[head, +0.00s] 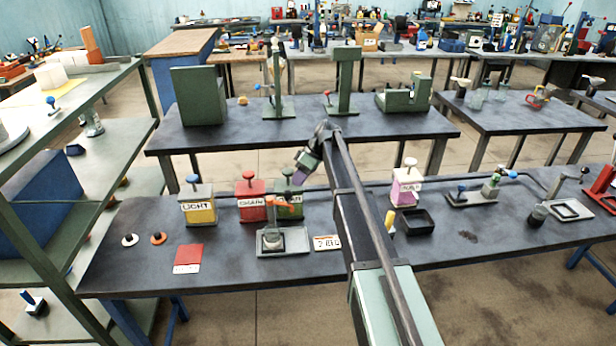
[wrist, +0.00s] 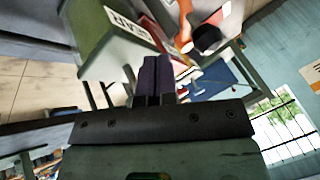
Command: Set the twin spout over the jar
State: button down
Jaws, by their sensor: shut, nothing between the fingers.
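A clear, grey-looking jar (head: 271,238) stands on a grey tray (head: 298,240) at the front middle of the bench. An orange part (head: 284,207) shows just above the jar, in front of the green can; I cannot tell whether it is the twin spout. An orange part with a dark round end (wrist: 206,38) also shows in the wrist view. My gripper (head: 307,163) is up and to the right of the jar, close to the green can (head: 291,184). Its purple fingers (wrist: 153,76) are shut and empty. The can's label side (wrist: 115,30) shows beyond them.
A yellow can (head: 198,207) and a red can (head: 250,200) stand left of the green one. A pink-and-white can (head: 406,188) and a black tray (head: 417,222) are right of my arm. A red card (head: 188,254) lies at the front left.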

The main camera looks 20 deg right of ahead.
jog(key=shift+s+a, duration=0.95)
jog(key=shift+s, duration=0.15)
